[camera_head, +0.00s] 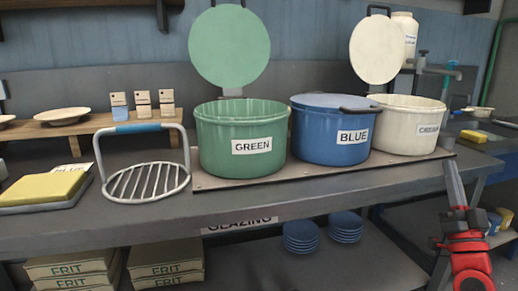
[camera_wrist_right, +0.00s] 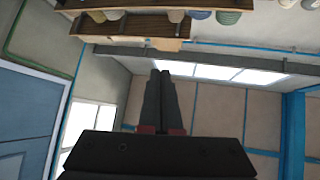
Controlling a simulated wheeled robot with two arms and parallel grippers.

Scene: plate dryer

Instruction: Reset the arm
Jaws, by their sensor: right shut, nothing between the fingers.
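My right gripper (camera_head: 450,166) stands upright at the right side of the head view, in front of the bench's right end, with its red part below. Its fingers are shut and empty, and point up. In the right wrist view the dark fingers (camera_wrist_right: 160,76) lie together with nothing between them. The gripper is apart from the pots as far as I can see; the cream pot (camera_head: 405,128) is behind and left of it. My left gripper is not in view.
On the bench (camera_head: 330,205) stand an open green pot (camera_head: 240,165), a lidded blue pot (camera_head: 325,160), a wire rack with a blue handle (camera_head: 145,183) and a yellow sponge-like block (camera_head: 42,188). Blue plates (camera_head: 300,236) and FRIT boxes (camera_head: 165,270) sit below. The wrist view shows wall and ceiling.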

